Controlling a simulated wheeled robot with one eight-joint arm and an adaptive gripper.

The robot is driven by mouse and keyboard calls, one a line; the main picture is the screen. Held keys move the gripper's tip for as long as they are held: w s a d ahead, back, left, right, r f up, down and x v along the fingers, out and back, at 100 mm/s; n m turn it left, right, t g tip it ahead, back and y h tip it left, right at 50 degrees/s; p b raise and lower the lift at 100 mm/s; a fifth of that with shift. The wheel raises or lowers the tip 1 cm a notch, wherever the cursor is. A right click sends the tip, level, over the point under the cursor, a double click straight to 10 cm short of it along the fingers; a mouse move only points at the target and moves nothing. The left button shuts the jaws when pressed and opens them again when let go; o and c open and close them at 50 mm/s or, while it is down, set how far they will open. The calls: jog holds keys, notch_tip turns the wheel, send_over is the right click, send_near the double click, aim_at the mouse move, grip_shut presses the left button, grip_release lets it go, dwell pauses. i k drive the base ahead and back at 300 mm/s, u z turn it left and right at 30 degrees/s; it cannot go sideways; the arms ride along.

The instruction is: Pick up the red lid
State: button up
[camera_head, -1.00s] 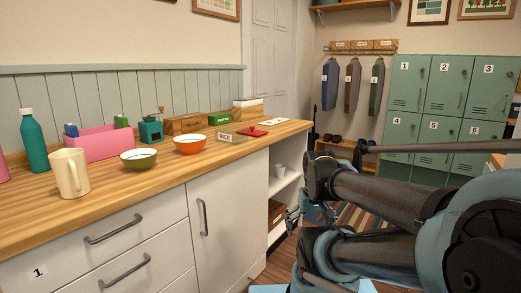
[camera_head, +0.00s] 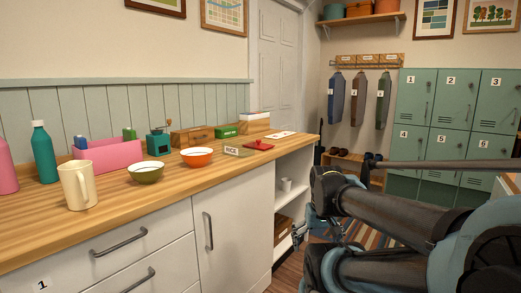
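The red lid (camera_head: 259,145) lies flat on the wooden counter, near its right end, with a small knob on top. It sits just right of a small card reading RICE (camera_head: 231,150) and an orange bowl (camera_head: 197,156). My gripper (camera_head: 303,236) is low at the right end of the cabinet, below the counter top and well apart from the lid. It is small and partly hidden by my arm, so I cannot tell whether its fingers are open.
The wooden counter (camera_head: 130,218) also holds a cream mug (camera_head: 77,185), a green bowl (camera_head: 146,173), a pink bin (camera_head: 112,156), a teal grinder (camera_head: 159,142) and a green box (camera_head: 225,131). Open shelves with a white cup (camera_head: 286,184) are under its right end. Green lockers (camera_head: 445,95) stand at the right.

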aim_at(258, 145)
jog(key=z, duration=0.2)
jog(key=i, duration=1.2)
jog(key=z, duration=0.3)
